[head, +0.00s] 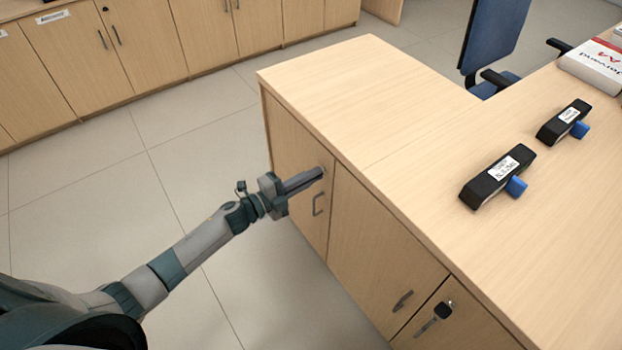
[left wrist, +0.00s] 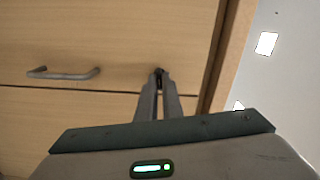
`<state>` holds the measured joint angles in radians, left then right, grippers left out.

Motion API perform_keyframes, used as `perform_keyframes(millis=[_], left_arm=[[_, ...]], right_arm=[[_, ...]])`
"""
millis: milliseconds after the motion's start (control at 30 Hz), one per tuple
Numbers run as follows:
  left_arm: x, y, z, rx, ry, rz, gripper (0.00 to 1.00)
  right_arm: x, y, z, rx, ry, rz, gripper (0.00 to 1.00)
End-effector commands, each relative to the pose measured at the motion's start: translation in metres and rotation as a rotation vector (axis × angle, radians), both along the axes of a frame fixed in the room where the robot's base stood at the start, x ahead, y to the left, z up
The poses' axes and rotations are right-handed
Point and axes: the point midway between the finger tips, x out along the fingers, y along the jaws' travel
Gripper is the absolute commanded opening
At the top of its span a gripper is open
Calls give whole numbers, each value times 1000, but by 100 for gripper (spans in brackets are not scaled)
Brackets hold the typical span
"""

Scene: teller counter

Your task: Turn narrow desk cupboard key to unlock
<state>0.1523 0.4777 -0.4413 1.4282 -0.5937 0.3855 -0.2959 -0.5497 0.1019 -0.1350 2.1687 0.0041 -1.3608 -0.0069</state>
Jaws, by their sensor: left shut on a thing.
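My left gripper (head: 320,173) reaches the front of the wooden desk, at the upper corner of the narrow cupboard door (head: 290,150) at its far end. It is shut on a small dark key (left wrist: 159,73), which shows between the fingertips in the left wrist view. In the head view the fingers hide the key and its lock. The narrow door is closed, flush with the desk front; its grey handle (head: 318,204) is just below the fingers and also shows in the left wrist view (left wrist: 63,74). How far the key is turned cannot be told. My right gripper is not in view.
A wider closed door (head: 380,255) adjoins, and a further front (head: 455,325) has a dark key or tag (head: 443,310) in it. Two black stamp-like holders (head: 497,176) (head: 563,122) lie on the desktop (head: 400,110). A blue chair (head: 493,40) stands behind. The floor left of the desk is clear.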

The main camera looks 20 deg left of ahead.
Motion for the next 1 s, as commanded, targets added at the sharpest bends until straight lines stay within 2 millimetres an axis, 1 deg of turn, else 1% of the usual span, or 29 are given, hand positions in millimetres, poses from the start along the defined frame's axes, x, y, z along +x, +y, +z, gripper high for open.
perform_keyframes(millis=[33, 200, 400, 867, 967, 1000], left_arm=[[0, 0, -2, 26, -20, 0, 0], [-1, 0, -3, 109, -83, 0, 0], [-1, -1, -2, 162, -124, -1, 0], [-1, -1, -2, 178, -137, -1, 0], [-1, -1, -2, 178, -136, -1, 23], [-1, -1, -2, 178, -136, -1, 25]], right_arm=[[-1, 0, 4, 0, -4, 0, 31], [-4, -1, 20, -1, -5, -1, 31], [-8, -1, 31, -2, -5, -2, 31], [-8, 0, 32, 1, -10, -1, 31], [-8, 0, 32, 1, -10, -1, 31], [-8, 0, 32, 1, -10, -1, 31]])
